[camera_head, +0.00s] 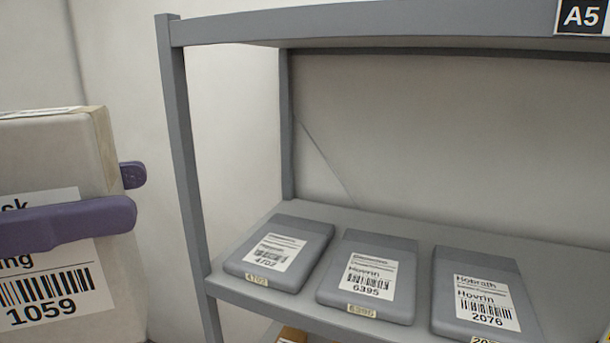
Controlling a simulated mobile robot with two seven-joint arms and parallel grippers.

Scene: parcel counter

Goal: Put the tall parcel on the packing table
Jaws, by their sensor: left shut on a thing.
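A tall, pale grey-beige parcel (55,150) with a strip of tape on top stands at the left edge of the head view, partly cut off by the frame. Its white label carries a barcode and the number 1059. My left gripper (130,192) has purple fingers, one across the parcel's front and one showing behind its right side; it is shut on the parcel. The parcel's bottom is out of view. My right gripper is not in view. The packing table is not in view.
A grey metal shelf unit (187,160) marked A5 (580,16) fills the middle and right. Three flat grey parcels lie on its shelf: 4702 (310,232), 6395 (385,247) and 2076 (480,268). A narrow gap separates the held parcel from the shelf's left post.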

